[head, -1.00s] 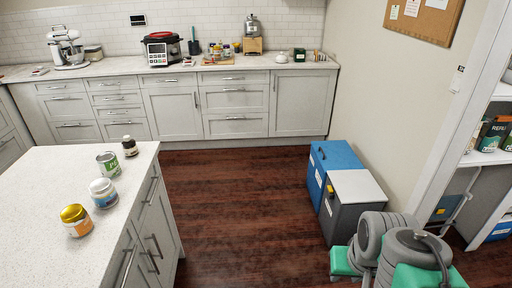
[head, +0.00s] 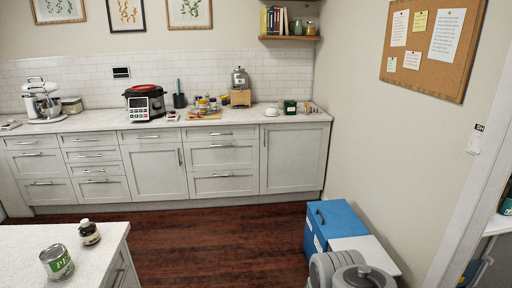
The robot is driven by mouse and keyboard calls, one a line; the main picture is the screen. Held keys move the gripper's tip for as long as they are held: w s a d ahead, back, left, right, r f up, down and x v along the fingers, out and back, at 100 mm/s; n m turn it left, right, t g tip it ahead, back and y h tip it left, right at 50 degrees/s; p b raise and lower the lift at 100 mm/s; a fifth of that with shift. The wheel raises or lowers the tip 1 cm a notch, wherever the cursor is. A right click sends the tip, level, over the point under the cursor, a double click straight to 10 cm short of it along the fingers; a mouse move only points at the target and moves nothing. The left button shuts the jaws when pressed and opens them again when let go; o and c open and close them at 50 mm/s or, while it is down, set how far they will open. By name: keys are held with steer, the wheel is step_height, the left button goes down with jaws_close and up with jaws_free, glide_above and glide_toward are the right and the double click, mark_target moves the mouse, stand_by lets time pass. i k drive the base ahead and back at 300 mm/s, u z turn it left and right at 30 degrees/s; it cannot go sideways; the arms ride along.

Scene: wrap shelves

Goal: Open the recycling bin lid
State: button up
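Two box-shaped bins stand on the floor against the right wall. The far one is a blue bin (head: 334,222) with a dark handle on its flat blue lid and a pale label on its left side. The near one has a light grey lid (head: 372,250); its body is mostly hidden by my grey arm links. Both lids look shut. I cannot read which bin is for recycling. My gripper is not in view; only arm links show, low in the picture in front of the bins.
Grey cabinets (head: 155,165) line the back wall. The dark wood floor (head: 255,240) between island and bins is clear. A door frame (head: 470,190) is at right.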

mark_target(335, 219)
steer(key=i, duration=3.9)
steer(key=z, duration=0.25)
